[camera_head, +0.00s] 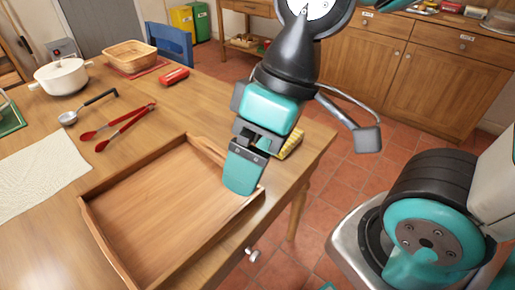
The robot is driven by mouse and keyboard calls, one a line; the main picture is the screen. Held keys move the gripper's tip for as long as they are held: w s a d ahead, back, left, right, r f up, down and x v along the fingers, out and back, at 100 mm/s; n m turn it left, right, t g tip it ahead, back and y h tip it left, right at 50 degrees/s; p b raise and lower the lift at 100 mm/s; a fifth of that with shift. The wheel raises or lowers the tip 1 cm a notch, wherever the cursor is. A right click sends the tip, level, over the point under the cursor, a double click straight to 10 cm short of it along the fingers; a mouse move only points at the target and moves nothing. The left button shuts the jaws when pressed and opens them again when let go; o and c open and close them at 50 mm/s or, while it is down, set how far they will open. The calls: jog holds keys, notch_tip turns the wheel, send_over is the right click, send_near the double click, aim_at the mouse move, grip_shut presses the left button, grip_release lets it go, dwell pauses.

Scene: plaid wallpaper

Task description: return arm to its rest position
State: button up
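My gripper (244,172) hangs from my arm over the right end of a wooden tray (102,237), fingers pointing down. I see its teal finger side-on, so the gap between the fingers is hidden. Whether the fingertip touches the tray or is above it is unclear. The part of the tray in view is empty. A yellow object (292,143) shows partly behind the gripper, near the right edge of the wooden table (208,92).
Red tongs (122,126), a ladle (88,107), a white pot (62,77), a basket (131,56) and a red object (174,76) lie on the table. A beige cloth (40,178) is at left. Wooden cabinets (395,70) stand behind. Tiled floor is open right of the table.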

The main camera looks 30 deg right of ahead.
jog(key=shift+r, duration=0.1)
notch_tip(320, 180, up, 8)
jog(key=p, duration=0.8)
jog(key=shift+w, duration=0.1)
